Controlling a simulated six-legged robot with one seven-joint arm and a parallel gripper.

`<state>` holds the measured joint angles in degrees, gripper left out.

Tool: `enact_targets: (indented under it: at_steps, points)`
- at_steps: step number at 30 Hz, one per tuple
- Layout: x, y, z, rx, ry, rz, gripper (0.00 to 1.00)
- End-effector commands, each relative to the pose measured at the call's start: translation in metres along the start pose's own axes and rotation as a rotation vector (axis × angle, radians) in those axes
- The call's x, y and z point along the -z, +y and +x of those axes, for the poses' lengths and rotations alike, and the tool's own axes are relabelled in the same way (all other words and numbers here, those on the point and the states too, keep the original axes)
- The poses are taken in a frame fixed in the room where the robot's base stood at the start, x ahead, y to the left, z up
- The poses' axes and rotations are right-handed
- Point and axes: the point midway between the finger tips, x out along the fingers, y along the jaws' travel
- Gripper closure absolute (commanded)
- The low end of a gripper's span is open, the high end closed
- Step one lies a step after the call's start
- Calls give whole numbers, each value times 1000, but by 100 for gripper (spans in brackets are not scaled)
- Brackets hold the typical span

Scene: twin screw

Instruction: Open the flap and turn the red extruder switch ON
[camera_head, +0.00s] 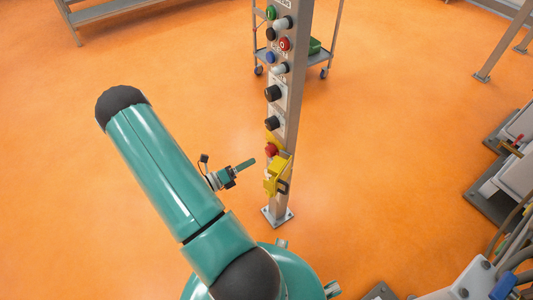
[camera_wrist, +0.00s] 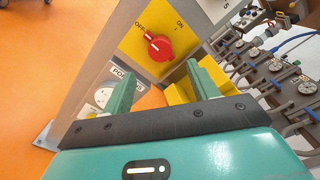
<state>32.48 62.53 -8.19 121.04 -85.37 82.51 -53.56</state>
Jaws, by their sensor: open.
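The red extruder switch (camera_wrist: 160,48) is a round knob on a yellow plate (camera_wrist: 135,45) marked OFF and ON. Its white mark points up-left, towards OFF. It is uncovered, and also shows low on the post in the head view (camera_head: 271,149). A yellow part, apparently the flap (camera_wrist: 178,94), lies below the plate, partly hidden by my gripper; in the head view the flap (camera_head: 275,177) juts out below the red knob. My gripper (camera_wrist: 160,68) is open, with green fingers apart and nothing between them. In the head view it is just left of the post.
The grey post (camera_head: 289,100) carries several buttons and knobs above the switch. Machinery (camera_head: 500,185) stands at the right. A trolley (camera_head: 315,50) is behind the post. The orange floor is clear at left.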

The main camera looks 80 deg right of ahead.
Motion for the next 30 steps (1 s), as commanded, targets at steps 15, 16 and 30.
enact_targets:
  at_steps: [15, 16, 30]
  points:
    - [0, -1, 86, 2, 2, 1, 41]
    - [0, -1, 87, 1, 2, 1, 41]
    - [0, 0, 90, 0, 1, 1, 72]
